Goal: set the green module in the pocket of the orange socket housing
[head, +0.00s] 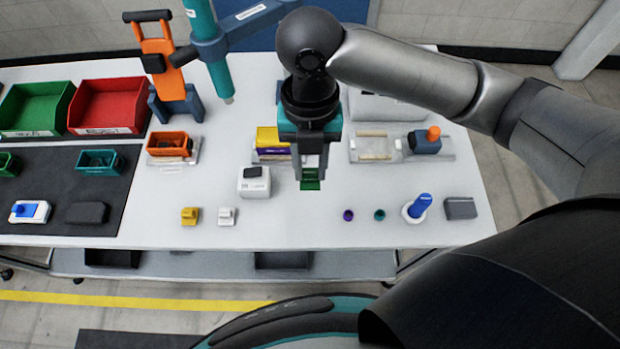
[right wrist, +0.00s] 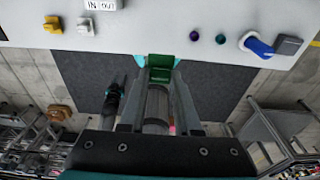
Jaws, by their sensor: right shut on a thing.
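The green module (head: 311,184) is held between the fingertips of my right gripper (head: 311,173), above the front middle of the table. In the right wrist view the green module (right wrist: 161,66) shows between the two fingers. The orange socket housing (head: 167,138) sits on a pale base plate on the left part of the white table, well to the left of the gripper. Its upper opening looks dark inside; details are too small to tell. The module and housing are apart. My left gripper is not in view.
A white device (head: 255,184) stands between housing and gripper. A yellow and purple block (head: 268,140) is partly hidden behind my right gripper. A teal tool (head: 207,55) hangs at the back. Small yellow (head: 190,216) and white (head: 227,217) pieces lie near the front edge.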

